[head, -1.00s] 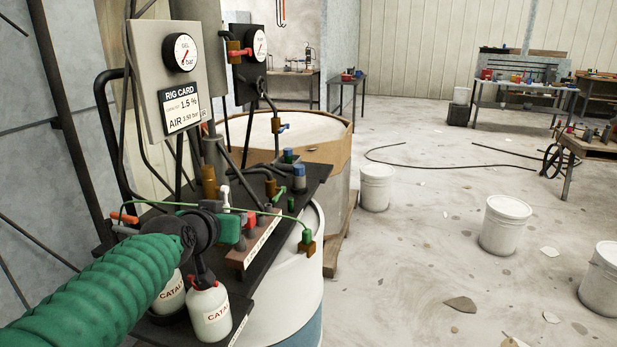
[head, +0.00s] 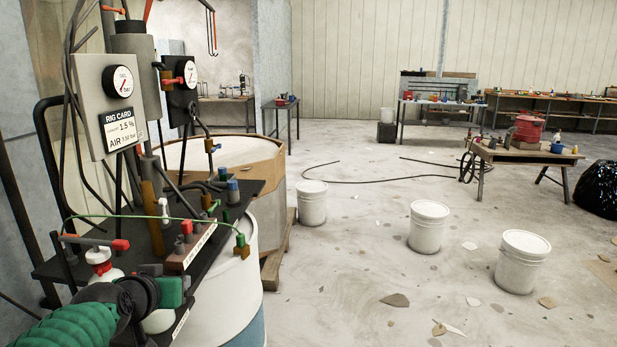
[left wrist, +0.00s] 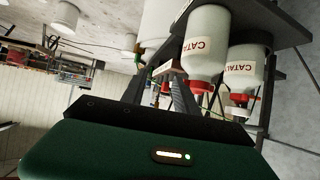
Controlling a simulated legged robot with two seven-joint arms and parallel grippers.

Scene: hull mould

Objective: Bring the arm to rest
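My left arm in its green ribbed sleeve comes in at the lower left of the head view. My left gripper (head: 180,288) is low beside the rig's black shelf, by the catalyst bottles. In the left wrist view its two dark fingers (left wrist: 160,92) stand apart with nothing seen between them, so it looks open and empty. A catalyst bottle with a red cap (left wrist: 206,45) and a second one (left wrist: 243,68) stand close to the fingers in that view, apart from them. In the head view my arm and gripper partly hide the bottles (head: 101,264). My right gripper is not in view.
The rig carries a gauge panel (head: 120,115), hoses, valves and a red-ended lever (head: 120,244) just above my gripper. A white drum (head: 225,295) stands under the shelf. White buckets (head: 428,227) stand on the open floor at right. A trestle table (head: 520,155) is farther back.

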